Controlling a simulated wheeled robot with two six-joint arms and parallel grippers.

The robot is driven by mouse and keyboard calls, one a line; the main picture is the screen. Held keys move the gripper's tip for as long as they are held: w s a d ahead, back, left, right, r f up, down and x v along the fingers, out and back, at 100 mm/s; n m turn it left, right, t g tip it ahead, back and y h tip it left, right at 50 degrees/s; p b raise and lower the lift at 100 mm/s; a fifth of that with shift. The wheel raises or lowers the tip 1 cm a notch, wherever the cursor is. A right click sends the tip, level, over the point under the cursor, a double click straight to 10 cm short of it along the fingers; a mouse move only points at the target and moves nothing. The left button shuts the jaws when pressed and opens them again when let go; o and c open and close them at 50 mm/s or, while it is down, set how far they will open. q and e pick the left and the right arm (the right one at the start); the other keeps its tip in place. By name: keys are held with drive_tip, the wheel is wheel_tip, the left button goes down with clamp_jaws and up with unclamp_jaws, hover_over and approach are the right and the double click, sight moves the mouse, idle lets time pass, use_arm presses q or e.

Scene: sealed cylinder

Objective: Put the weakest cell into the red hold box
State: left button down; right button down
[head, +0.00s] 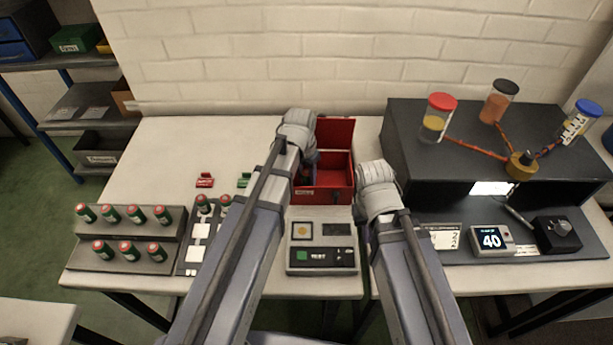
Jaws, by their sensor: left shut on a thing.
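The red hold box (322,190) stands open at the table's back middle, its lid raised behind it. My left gripper (309,172) is at the box's left part, pointing down, shut on a cell that my arm and fingers hide. Green cells with red tops stand in a grey stepped rack (105,263) at the left, such as one cell (162,215). Two more cells, one of them here (203,204), stand on a dark panel beside the rack. My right gripper (361,226) is right of the box, mostly hidden by its own wrist; its fingers cannot be judged.
A grey tester (322,260) with a green button lies in front of the box. A red tag (205,180) and a green tag (243,180) lie behind the panel. A dark bench unit (420,150) with jars and a display reading 40 (491,240) fills the right.

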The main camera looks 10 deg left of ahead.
sight(304, 175)
use_arm(q)
drive_tip(key=shift+c, duration=2.3)
unclamp_jaws()
drive_tip(key=shift+f, duration=0.15)
wheel_tip(304, 175, up, 12)
drive_tip(key=s+p, duration=0.1)
drive_tip(key=p, duration=1.1)
drive_tip(key=s+d+y, duration=0.1)
drive_tip(key=s+d, duration=0.2)
drive_tip(key=s, duration=0.4)
drive_tip(key=s+d+g+y, duration=0.1)
drive_tip(key=s+d, duration=0.3)
drive_tip(key=s, duration=0.4)
drive_tip(key=shift+n+g, duration=0.3)
drive_tip(key=shift+d, duration=0.1)
